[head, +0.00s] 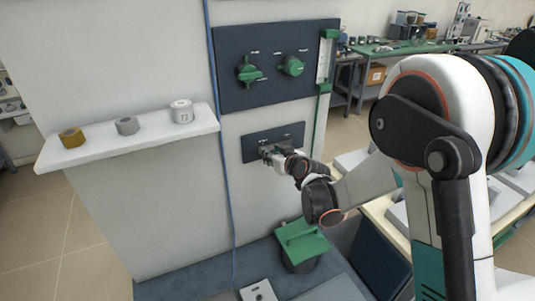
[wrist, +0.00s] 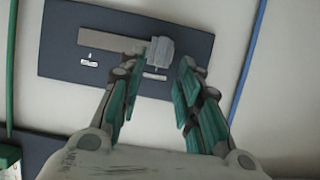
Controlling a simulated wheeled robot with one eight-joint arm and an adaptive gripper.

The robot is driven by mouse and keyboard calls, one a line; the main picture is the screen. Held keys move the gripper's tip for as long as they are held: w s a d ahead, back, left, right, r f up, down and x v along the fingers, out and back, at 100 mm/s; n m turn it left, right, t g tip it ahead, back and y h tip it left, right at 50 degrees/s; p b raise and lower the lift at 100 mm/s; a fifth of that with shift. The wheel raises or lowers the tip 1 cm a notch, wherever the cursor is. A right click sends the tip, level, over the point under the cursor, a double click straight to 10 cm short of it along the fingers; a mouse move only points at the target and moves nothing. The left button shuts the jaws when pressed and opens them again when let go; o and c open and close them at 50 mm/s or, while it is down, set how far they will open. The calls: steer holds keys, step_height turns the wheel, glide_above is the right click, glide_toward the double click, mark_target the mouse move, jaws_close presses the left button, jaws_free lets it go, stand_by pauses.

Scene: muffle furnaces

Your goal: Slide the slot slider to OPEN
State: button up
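The slot slider's grey knob (wrist: 160,50) sits at the right end of a pale horizontal slot (wrist: 105,40) on a dark plate (wrist: 60,65) in the wrist view. Two small labels are below the slot, too blurred to read. My gripper (wrist: 152,72) is open, with one finger on each side of the knob in the picture and visible space between fingers and knob. I cannot tell whether its tips reach the knob. In the head view the dark plate (head: 258,136) is on the white wall, and my gripper (head: 265,151) is in front of it, hiding the knob.
Above is a larger dark panel (head: 268,95) with two green knobs and a green-ended gauge (head: 326,60). A blue cable (head: 217,110) runs down the wall. A shelf (head: 150,138) on the left holds three rolls. A green-lidded container (head: 301,240) stands below.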

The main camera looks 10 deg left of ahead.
steer(key=x, duration=0.4)
steer(key=shift+w+a+f+b, duration=0.15)
steer(key=shift+w+a+b, duration=0.1)
steer(key=shift+w+b, duration=0.05)
steer(key=shift+d, duration=0.1)
jaws_close()
